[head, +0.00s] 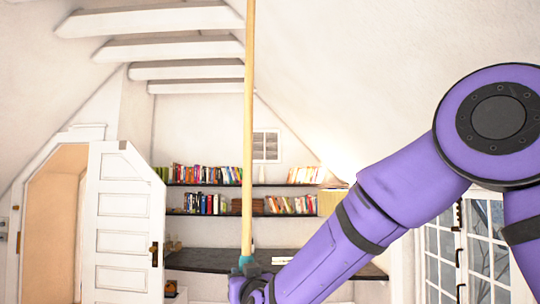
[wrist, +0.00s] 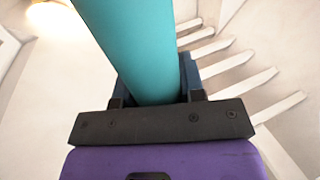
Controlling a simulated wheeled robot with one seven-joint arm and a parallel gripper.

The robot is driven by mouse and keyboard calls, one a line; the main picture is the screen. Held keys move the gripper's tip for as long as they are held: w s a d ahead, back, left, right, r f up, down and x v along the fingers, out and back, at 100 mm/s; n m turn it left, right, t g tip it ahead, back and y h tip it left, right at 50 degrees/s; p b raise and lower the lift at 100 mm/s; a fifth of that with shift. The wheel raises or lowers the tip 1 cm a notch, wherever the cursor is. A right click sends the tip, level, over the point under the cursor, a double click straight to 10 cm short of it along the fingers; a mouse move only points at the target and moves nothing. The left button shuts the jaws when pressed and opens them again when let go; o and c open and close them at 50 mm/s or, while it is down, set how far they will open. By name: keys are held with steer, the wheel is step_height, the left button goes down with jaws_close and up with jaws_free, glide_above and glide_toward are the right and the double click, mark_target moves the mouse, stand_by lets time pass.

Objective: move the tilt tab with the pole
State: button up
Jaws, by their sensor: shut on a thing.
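The pole (head: 248,120) is a long pale wooden rod with a teal grip near its lower end. It stands nearly upright in the head view, and its top runs out of the frame. My gripper (head: 246,266) is shut on the teal grip at the bottom centre. In the wrist view the teal grip (wrist: 135,45) passes between the dark fingers of my gripper (wrist: 154,88). I cannot make out a tilt tab in either view. The pole's tip is also out of view.
A small slatted window (head: 266,146) is in the back wall, right of the pole. Bookshelves (head: 200,184) and a dark counter (head: 205,260) lie below it. An open white door (head: 122,220) is at left. Beams (head: 150,22) cross overhead. Paned windows (head: 480,240) are at right.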

steer(key=shift+a+r, duration=0.2)
stand_by(0.3)
steer(key=shift+a+r, duration=0.8)
steer(key=shift+a, duration=0.05)
steer(key=shift+w+d+f, duration=0.1)
steer(key=shift+d+f, duration=0.1)
steer(key=shift+f, duration=0.1)
steer(key=shift+w+d+r, duration=0.1)
steer(key=shift+f, duration=0.5)
stand_by(0.7)
steer(key=shift+f, duration=1.3)
